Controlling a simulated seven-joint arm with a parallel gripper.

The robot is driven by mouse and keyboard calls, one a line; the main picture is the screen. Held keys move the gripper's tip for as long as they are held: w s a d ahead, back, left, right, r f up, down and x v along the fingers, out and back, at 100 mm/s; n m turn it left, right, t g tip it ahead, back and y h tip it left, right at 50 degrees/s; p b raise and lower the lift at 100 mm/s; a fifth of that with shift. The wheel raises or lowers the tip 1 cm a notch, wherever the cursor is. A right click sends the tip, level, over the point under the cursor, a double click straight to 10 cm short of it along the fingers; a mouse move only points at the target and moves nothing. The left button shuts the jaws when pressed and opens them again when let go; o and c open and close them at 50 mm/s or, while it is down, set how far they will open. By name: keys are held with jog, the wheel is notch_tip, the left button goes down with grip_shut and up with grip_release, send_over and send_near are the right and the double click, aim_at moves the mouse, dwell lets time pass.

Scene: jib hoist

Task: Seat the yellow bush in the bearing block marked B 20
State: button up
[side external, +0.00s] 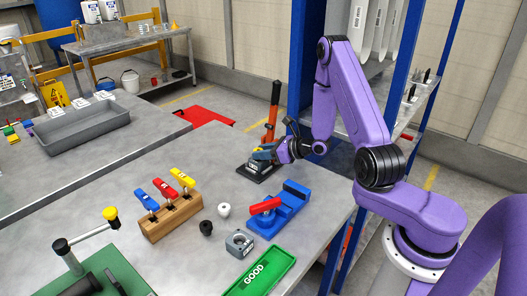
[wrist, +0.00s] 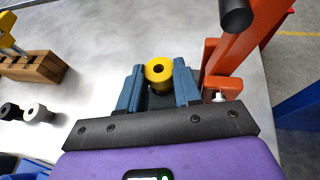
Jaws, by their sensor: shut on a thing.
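The yellow bush (wrist: 159,72), a short ring with a dark centre hole, sits between the blue fingertips of my gripper (wrist: 158,80) in the wrist view. My gripper is shut on it. In the side view my gripper (side external: 264,153) is low over the black base of the orange lever press, with a bit of yellow showing at the fingers. I cannot tell whether the bush touches anything below. A grey block with a round hole (side external: 240,243) sits at the front of the bench, apart from my gripper. No B 20 mark is readable.
The orange press (side external: 271,118) stands close to my gripper; its upright (wrist: 228,55) rises just right of the fingers in the wrist view. A blue vice (side external: 283,207), wooden clamp block (side external: 172,217), black and white knobs and green GOOD tray (side external: 262,275) stand nearer the front.

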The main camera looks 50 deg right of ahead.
jog(key=shift+f, duration=0.4)
jog(key=o, duration=1.1)
jog(key=shift+d, duration=0.1)
jog(key=shift+d, duration=0.1)
jog(key=shift+s+d+r, duration=0.15)
jog(key=shift+s+d, duration=0.05)
jog(key=shift+s, duration=0.15)
jog(key=shift+a+v, duration=0.15)
jog(key=shift+v, duration=3.95)
jog(key=shift+a+v, duration=0.15)
jog(key=shift+v, duration=3.95)
